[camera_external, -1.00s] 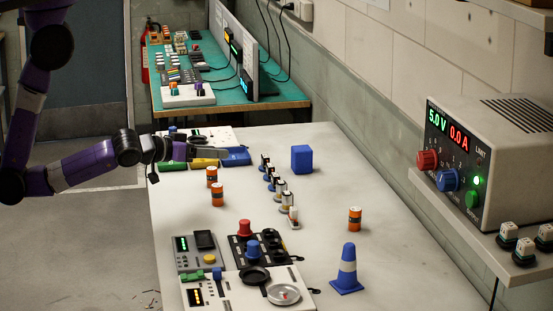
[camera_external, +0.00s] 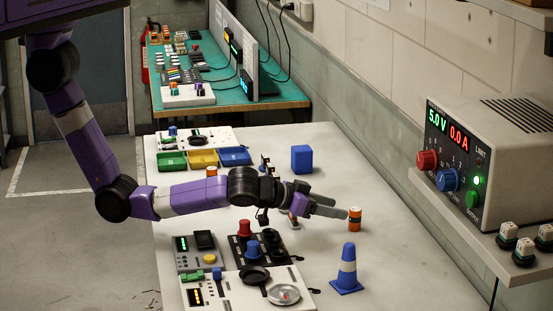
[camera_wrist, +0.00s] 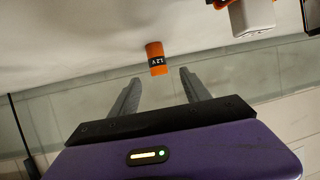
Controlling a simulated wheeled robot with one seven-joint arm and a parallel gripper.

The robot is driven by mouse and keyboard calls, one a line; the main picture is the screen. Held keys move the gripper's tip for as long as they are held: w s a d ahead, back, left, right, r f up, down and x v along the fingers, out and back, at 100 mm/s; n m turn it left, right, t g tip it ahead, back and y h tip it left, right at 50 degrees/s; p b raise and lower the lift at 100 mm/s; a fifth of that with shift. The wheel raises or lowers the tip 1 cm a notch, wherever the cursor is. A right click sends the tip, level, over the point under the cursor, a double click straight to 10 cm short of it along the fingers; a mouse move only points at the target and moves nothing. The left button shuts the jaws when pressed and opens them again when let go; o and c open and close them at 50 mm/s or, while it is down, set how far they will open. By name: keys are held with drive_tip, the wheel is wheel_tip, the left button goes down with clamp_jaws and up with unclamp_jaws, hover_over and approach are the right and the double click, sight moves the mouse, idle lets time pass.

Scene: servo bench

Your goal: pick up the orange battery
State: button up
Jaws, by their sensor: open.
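An orange battery (camera_external: 355,219) with a dark band stands upright on the white bench, right of centre. My gripper (camera_external: 333,205) is at its left, fingers pointing towards it. In the wrist view the battery (camera_wrist: 155,52) shows a "12V" label, and it lies just beyond the tips of my open fingers (camera_wrist: 158,80), roughly centred between them. Nothing is held. A second orange battery (camera_external: 211,171) shows behind my forearm, partly covered.
A blue cone (camera_external: 347,272) stands in front of the battery and a blue block (camera_external: 302,159) behind it. Control panels (camera_external: 262,250) lie below my arm. Coloured bins (camera_external: 202,159) are at the back left. A power supply (camera_external: 490,150) stands on the right shelf.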

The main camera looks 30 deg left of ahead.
sight(356, 213)
drive_tip(key=shift+p+x, duration=0.4)
drive_tip(key=shift+x, duration=3.4)
drive_tip(key=shift+s+d+f, duration=0.1)
clamp_jaws()
